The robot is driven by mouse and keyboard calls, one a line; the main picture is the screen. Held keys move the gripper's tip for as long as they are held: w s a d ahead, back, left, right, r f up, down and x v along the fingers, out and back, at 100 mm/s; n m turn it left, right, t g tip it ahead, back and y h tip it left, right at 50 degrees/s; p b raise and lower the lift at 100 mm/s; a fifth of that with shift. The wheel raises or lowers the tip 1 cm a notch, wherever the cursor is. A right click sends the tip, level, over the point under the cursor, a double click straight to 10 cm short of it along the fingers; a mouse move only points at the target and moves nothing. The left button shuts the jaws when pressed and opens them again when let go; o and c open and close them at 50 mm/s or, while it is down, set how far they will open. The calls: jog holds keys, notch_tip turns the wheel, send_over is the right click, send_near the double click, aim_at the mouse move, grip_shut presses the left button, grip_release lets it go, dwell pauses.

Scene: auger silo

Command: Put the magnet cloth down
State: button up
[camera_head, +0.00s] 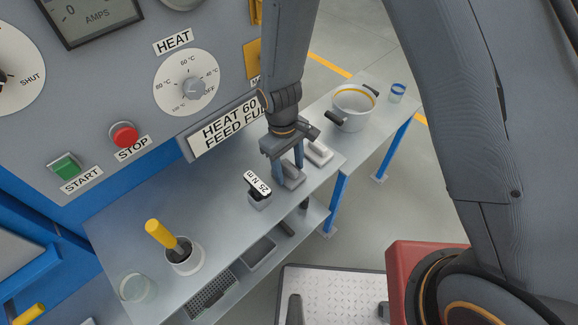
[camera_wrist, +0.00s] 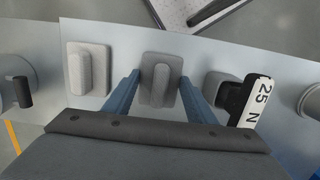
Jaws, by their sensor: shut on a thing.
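The magnet cloth (camera_head: 292,179), a grey block with a raised rounded grip, is between the two blue fingers of my gripper (camera_head: 288,172) at the bench's front edge. In the wrist view the magnet cloth (camera_wrist: 160,93) sits centred between the fingertips of my gripper (camera_wrist: 160,78), which is shut on it. It is at or just above the bench top (camera_head: 217,215); I cannot tell if it touches. A similar, paler block (camera_head: 318,153) lies just beyond it; that block also shows at the left of the wrist view (camera_wrist: 88,68).
A black-and-grey tool labelled 25 N m (camera_head: 259,188) stands close to the left of my gripper. A cup with a yellow-handled brush (camera_head: 184,257) and a glass jar (camera_head: 137,288) stand at the near end.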

aim_at(285, 163)
jog(key=shift+f, duration=0.3)
jog(key=o, duration=1.2)
jog(key=shift+c, duration=0.2)
notch_tip(285, 163, up, 12)
jog(key=a+b, duration=0.1)
jog(key=b, duration=0.2)
jog(key=s+d+r+m, duration=0.1)
jog(key=d+r+m, duration=0.1)
jog(key=d, duration=0.6)
jog(key=d+r+m+t, duration=0.1)
jog(key=d+r+m, duration=0.2)
jog(key=d, duration=0.5)
jog(key=s+d+r+m+t+y, duration=0.1)
jog(key=d+m, duration=0.3)
jog(key=d, duration=0.5)
jog(key=shift+s+r+m, duration=0.3)
jog(key=shift+r+m, duration=0.1)
jog(key=shift+r, duration=0.35)
